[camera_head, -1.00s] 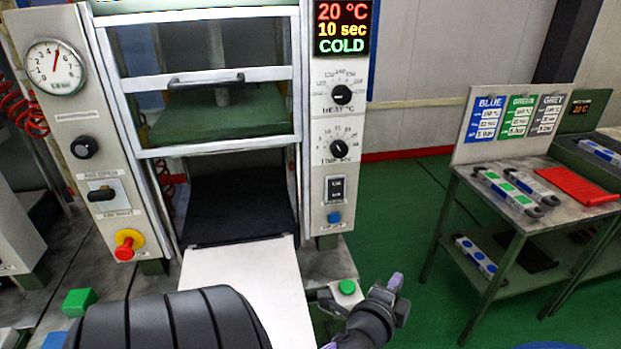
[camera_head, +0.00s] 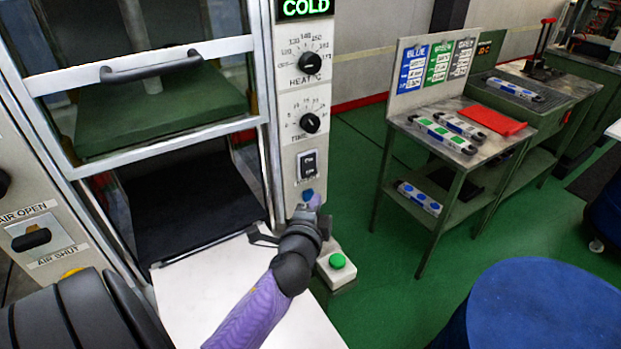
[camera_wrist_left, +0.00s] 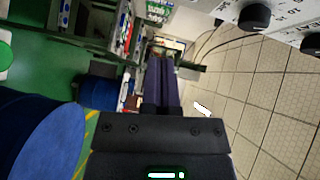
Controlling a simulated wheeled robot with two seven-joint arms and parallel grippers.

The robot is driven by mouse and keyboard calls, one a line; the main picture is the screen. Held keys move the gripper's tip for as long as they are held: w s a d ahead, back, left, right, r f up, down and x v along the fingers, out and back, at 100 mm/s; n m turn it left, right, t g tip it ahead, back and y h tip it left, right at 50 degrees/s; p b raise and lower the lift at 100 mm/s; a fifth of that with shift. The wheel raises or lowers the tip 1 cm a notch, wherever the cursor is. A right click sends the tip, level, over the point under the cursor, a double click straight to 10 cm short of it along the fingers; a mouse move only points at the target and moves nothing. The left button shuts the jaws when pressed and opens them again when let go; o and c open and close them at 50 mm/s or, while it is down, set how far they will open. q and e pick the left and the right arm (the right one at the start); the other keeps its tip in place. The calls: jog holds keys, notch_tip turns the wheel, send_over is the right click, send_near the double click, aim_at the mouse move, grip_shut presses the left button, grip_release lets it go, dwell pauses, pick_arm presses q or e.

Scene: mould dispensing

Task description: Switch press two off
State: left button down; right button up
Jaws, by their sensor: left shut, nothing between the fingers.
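The press (camera_head: 262,120) stands at the left of the head view, with its control panel (camera_head: 282,140) down its right side. A black rocker switch (camera_head: 308,164) sits on the panel below the TIME knob (camera_head: 310,123). A blue button (camera_head: 307,194) sits just under the switch. My left gripper (camera_head: 316,204) is shut and empty, with its tip in front of or beside the blue button, below the switch. I cannot tell whether it touches the panel. In the left wrist view its closed fingers (camera_wrist_left: 161,85) point away from the camera. My right gripper is not in view.
A green button (camera_head: 337,261) on a box stands right of the gripper. A white shelf (camera_head: 235,300) lies below the press opening. A blue drum (camera_head: 540,310) is at lower right. A side table (camera_head: 415,118) holds moulds and a red tray (camera_head: 492,120). Green floor lies between.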

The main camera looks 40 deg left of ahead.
aim_at(315, 171)
pick_arm(q)
jog(key=shift+w+a+f+b, duration=0.2)
jog(key=shift+w+a+b, duration=0.05)
jog(key=shift+w+a, duration=0.85)
jog(key=shift+w+a+f+b, duration=0.15)
jog(key=shift+w+a+b, duration=0.05)
jog(key=shift+w+a, duration=0.9)
jog(key=shift+w+a+f+b, duration=0.25)
jog(key=shift+w+a, duration=0.7)
jog(key=shift+a, duration=0.25)
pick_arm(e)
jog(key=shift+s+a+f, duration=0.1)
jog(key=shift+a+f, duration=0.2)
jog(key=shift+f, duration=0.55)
